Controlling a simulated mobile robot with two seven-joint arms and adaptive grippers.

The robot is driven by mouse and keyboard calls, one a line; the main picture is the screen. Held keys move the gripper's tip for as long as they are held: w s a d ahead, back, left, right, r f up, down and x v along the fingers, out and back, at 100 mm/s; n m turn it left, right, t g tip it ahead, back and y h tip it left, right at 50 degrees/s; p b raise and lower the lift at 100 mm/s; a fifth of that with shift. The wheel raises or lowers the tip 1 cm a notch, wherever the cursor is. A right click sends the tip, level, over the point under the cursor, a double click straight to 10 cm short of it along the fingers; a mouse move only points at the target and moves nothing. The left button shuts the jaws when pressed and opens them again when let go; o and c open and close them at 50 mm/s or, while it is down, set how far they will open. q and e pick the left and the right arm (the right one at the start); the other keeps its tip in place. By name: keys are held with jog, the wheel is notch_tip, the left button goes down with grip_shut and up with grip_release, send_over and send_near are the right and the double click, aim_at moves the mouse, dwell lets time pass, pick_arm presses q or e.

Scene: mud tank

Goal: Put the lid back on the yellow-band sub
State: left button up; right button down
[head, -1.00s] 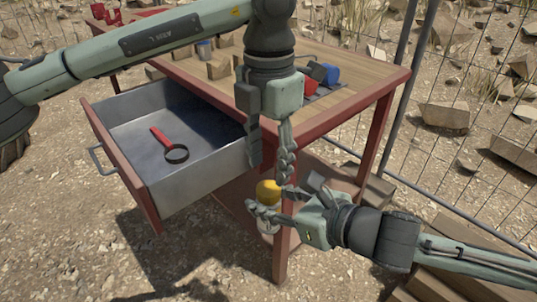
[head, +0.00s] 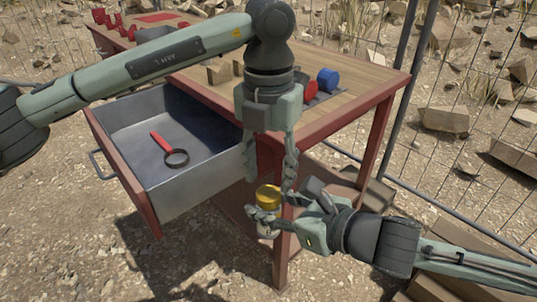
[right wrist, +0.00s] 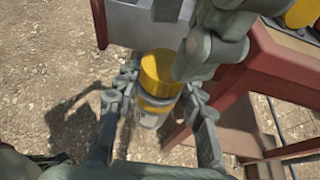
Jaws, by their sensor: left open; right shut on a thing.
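The yellow-band sub (right wrist: 150,118) is a small upright jar, pale below with a yellow band. My right gripper (head: 272,212) is shut on it beside the table's front leg. A yellow lid (right wrist: 160,69) sits at the top of the sub in the right wrist view, close above the band; I cannot tell whether it is fully seated. The lid's yellow top also shows in the head view (head: 268,193). My left gripper (head: 272,168) is open, pointing down just above and around the lid's height. One left finger partly hides the lid in the right wrist view.
An open metal drawer (head: 205,185) juts out at the left, with a red-handled magnifying glass (head: 177,157) inside. On the wooden table (head: 345,100) are a blue thing (head: 328,79), a red thing (head: 310,91) and blocks (head: 220,72). A wire fence stands at the right.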

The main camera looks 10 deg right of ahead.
aim_at(268, 193)
pick_arm(q)
jog(key=shift+f, duration=2.15)
jog(key=c, duration=1)
jog(key=m, duration=0.6)
jog(key=o, duration=1.3)
